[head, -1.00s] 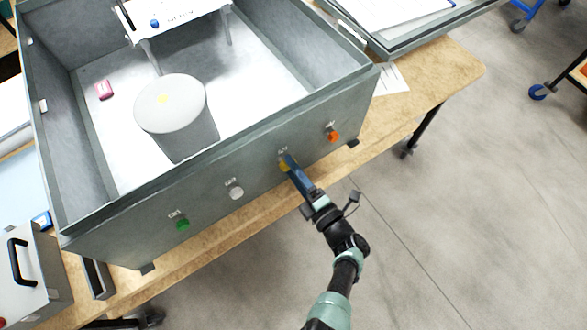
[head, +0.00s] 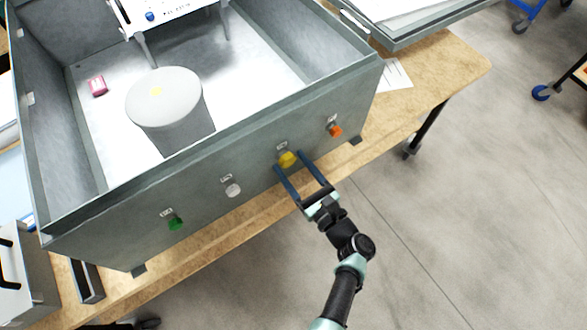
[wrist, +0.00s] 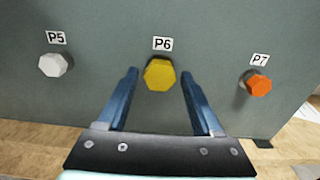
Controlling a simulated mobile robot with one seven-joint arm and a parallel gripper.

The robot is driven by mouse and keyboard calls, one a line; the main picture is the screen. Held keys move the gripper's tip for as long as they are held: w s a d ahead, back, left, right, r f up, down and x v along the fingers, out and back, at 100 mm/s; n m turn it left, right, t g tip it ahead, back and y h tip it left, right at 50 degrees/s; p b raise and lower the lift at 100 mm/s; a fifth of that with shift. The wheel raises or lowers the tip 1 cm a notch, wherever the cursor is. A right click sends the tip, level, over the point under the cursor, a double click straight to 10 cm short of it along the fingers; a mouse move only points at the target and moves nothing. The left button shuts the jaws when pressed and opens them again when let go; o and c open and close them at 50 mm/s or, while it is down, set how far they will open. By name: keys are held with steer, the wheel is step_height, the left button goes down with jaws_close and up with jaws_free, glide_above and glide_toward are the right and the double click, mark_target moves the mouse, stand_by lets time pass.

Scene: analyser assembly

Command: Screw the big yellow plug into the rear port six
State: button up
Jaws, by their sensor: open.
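The big yellow plug (head: 287,159) sits in the port labelled P6 on the grey analyser wall. It also shows in the wrist view (wrist: 159,74) as a yellow hexagonal head just below the P6 label (wrist: 162,43). My gripper (head: 288,160) is open, with its blue fingers pointing at the wall. In the wrist view my gripper (wrist: 160,80) has one finger on each side of the plug, apart from it. The plug's threads and the port hole are hidden behind its head, so I cannot tell how deep it sits.
A white plug (wrist: 53,65) at P5 and an orange plug (wrist: 258,84) at P7 flank the yellow one. A green plug (head: 175,223) is further left. A grey cylinder (head: 170,105) stands inside the open box. The wooden table edge (head: 215,222) runs below the wall.

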steer(key=n+b, duration=0.1)
steer(key=n, duration=0.2)
steer(key=shift+f+n+b, duration=0.3)
steer(key=shift+b, duration=0.1)
steer(key=shift+r+n+b, duration=0.1)
steer(key=shift+n+b, duration=0.2)
steer(key=shift+n, duration=0.4)
steer(key=shift+r+n, duration=0.2)
steer(key=shift+n, duration=0.2)
